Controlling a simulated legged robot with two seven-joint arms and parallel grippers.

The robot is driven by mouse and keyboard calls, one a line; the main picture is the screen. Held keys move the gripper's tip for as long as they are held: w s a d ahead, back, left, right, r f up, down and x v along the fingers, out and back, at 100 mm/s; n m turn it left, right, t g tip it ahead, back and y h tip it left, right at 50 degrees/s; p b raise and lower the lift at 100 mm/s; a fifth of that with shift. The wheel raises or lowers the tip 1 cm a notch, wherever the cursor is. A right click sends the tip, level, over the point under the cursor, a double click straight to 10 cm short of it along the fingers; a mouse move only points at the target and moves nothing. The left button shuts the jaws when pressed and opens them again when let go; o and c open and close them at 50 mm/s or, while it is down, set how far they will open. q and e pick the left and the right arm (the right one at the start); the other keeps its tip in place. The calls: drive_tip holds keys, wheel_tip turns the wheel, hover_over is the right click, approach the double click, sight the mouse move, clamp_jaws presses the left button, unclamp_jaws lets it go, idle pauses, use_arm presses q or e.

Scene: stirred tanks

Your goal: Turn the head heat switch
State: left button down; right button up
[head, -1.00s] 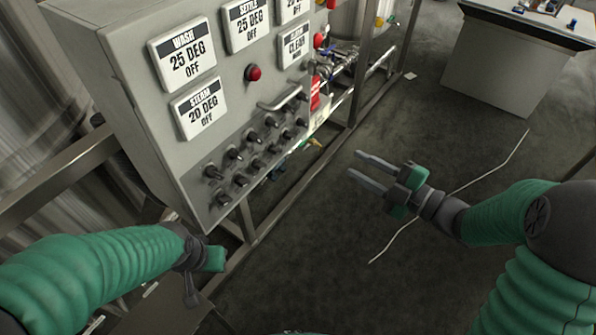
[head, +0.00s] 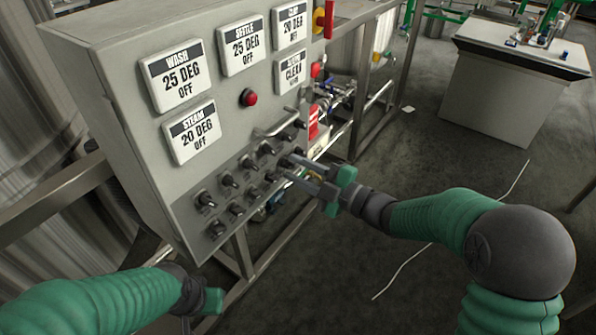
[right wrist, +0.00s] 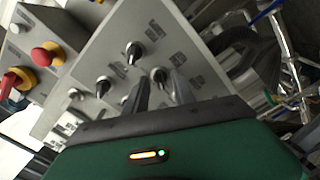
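The grey control panel (head: 120,130) carries rows of black rotary switches (head: 229,181) on its lower face. Their labels are too small to read, so I cannot tell which one is the head heat switch. My right gripper (head: 286,167) is at the right end of the switch rows, its two fingers apart and pointing at the panel. In the right wrist view, a black switch (right wrist: 159,74) lies just beyond and between the open fingertips (right wrist: 161,88); contact is not clear. Other switches (right wrist: 133,50) stand nearby. My left gripper (head: 207,300) is low at the left, its fingers not clearly visible.
A metal handle (head: 275,126) and a red button (head: 249,97) stick out above the switches. A red and yellow switch (head: 323,19) is at the panel's upper right. Pipes and a steel frame stand behind. The floor (head: 400,150) to the right is open.

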drive_tip(key=shift+a, duration=0.1)
drive_tip(key=shift+c, duration=0.4)
clamp_jaws()
drive_tip(key=m+p, duration=0.2)
drive_tip(key=p, duration=0.1)
drive_tip(key=shift+r+m, duration=0.15)
drive_tip(key=shift+m, duration=0.25)
drive_tip(key=m+p, duration=0.3)
drive_tip(key=shift+f+m+p, duration=0.25)
drive_tip(key=shift+m+p, duration=0.8)
drive_tip(key=shift+m, duration=0.05)
drive_tip(key=shift+o, duration=0.4)
unclamp_jaws()
